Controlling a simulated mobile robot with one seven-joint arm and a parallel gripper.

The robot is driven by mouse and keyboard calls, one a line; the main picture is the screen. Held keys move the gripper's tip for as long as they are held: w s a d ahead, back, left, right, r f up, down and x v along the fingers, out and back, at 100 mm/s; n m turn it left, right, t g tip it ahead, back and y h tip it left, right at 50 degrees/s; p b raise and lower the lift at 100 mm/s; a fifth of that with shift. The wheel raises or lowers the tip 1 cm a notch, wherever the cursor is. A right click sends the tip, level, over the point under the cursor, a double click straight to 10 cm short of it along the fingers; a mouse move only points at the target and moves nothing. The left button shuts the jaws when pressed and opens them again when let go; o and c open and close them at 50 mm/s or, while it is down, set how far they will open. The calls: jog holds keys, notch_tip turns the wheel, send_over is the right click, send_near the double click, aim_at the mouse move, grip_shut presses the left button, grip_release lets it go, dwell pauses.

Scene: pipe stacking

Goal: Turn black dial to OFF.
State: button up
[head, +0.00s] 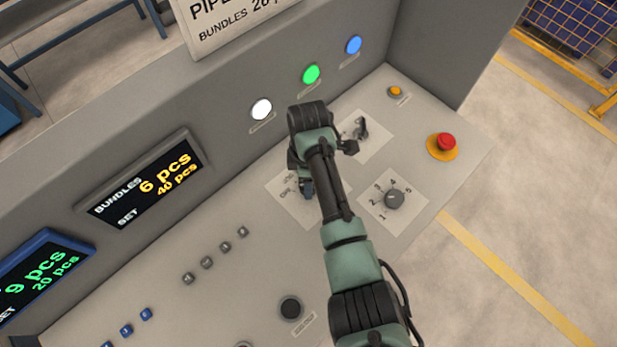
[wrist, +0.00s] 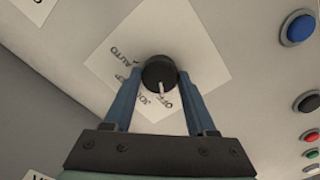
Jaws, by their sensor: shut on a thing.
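The black dial (wrist: 159,71) sits on a white label plate (wrist: 205,45) in the wrist view, with words around it that include AUTO and OFF. Its white pointer points down in the picture, close to the OFF lettering; I cannot tell whether it lines up exactly. My gripper (wrist: 160,76) is shut on the dial, one blue finger on each side. In the head view my gripper (head: 306,187) reaches down to the same label plate (head: 283,188); my arm hides the dial there.
A numbered grey knob (head: 394,200) stands right of my arm, and a black switch (head: 361,129) behind it. A red emergency button (head: 446,141) is at the right. Several small buttons and a black button (head: 291,308) lie in front. Lit lamps (head: 311,74) line the back panel.

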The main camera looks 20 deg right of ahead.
jog(key=o, duration=1.4)
jog(key=shift+r, duration=0.1)
notch_tip(320, 180, up, 13)
jog(key=shift+f, duration=0.1)
